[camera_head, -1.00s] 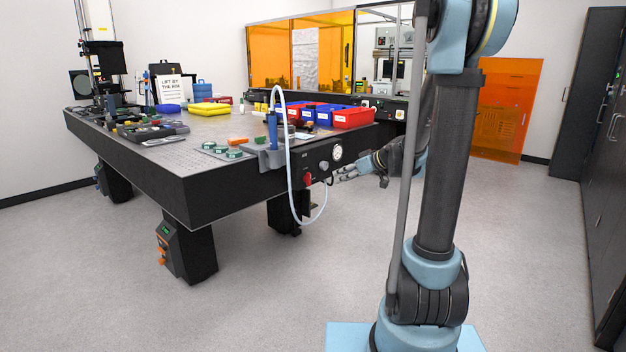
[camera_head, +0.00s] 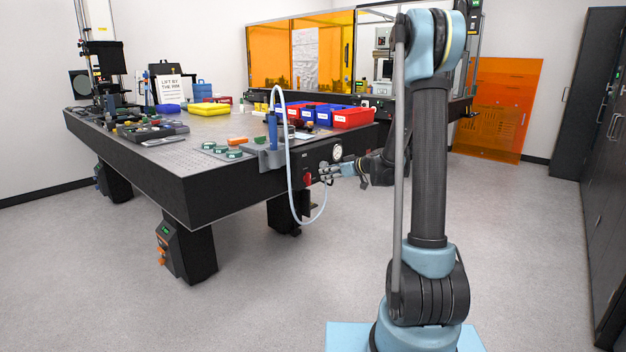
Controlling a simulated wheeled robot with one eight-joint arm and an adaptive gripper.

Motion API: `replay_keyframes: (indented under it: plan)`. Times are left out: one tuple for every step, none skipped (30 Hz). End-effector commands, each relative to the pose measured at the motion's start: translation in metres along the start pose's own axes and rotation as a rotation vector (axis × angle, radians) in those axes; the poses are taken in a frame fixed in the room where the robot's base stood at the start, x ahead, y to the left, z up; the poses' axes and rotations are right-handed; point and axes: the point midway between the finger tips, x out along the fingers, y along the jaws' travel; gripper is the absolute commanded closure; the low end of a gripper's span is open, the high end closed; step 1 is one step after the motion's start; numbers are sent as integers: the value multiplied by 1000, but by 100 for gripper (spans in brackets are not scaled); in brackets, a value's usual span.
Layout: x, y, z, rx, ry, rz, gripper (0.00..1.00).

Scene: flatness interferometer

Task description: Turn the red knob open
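The red knob (camera_head: 307,178) is on the black front panel at the near right end of the optical table (camera_head: 245,185). It is small in the head view. My gripper (camera_head: 324,173) is at the panel, just right of the red knob, its fingers pointing left toward the panel. The fingers look spread apart with nothing clearly between them; contact with the panel cannot be made out. A round white gauge (camera_head: 337,152) sits on the panel above my gripper. The grey knob on the panel is now largely hidden by my fingers.
A white hose (camera_head: 289,160) loops from the table top down past the panel, close left of the red knob. Blue and red bins (camera_head: 352,117) stand on the table above. A blue-handled tool (camera_head: 272,132) stands in a holder at the edge. Open floor lies in front.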

Motion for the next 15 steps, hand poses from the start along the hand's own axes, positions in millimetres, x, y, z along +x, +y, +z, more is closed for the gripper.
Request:
replay_keyframes:
  plan:
    - [9,0,0,-1,0,-2,67]
    - [14,0,0,-1,0,-1,67]
    - [21,-1,0,-1,0,-1,67]
    - [26,-1,0,-1,-1,-2,67]
    - [31,0,0,-1,-1,-2,67]
    - [37,0,0,-1,0,-1,67]
    - [42,0,0,-1,0,-1,67]
    - [47,-1,0,-1,0,-2,67]
    - [54,-1,0,-1,0,-2,67]
    - [58,0,0,0,0,-2,67]
    - [63,0,0,0,0,-1,67]
    - [69,0,0,0,0,-1,67]
    - [73,-1,0,-1,0,-1,67]
    - [77,-1,0,-1,0,-1,67]
    - [82,0,0,-1,-1,-1,67]
